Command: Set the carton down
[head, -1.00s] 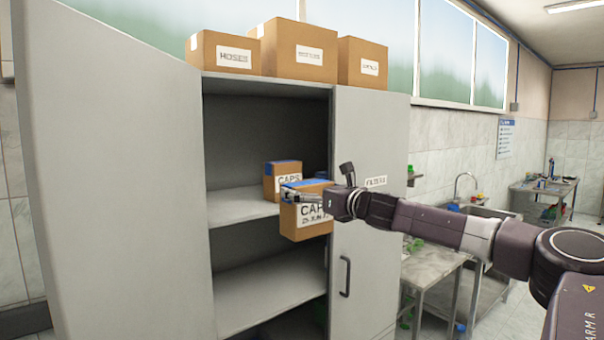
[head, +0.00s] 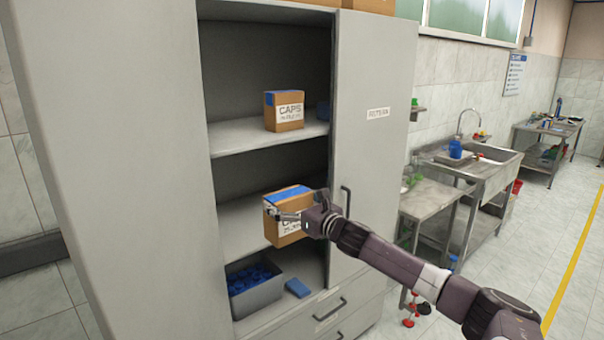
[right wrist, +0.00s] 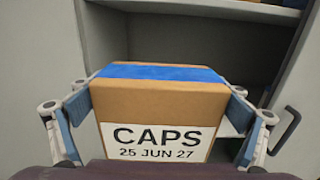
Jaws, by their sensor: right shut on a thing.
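The carton (head: 283,233) is a brown box with blue tape on top and a white CAPS label. My right gripper (head: 300,214) is shut on it and holds it upright at the front of the cabinet's middle opening, near the middle shelf (head: 237,228). In the right wrist view the carton (right wrist: 160,100) sits between both fingers, with its label reading CAPS 25 JUN 27. I cannot tell whether its base touches the shelf. A second CAPS carton (head: 284,112) stands on the shelf above. My left gripper is not in view.
The grey cabinet (head: 375,160) has its left door open and its right door shut with a handle. A grey bin of blue caps (head: 256,292) and a blue packet (head: 298,288) lie on the lowest shelf. A metal table (head: 432,195) and sink stand at the right.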

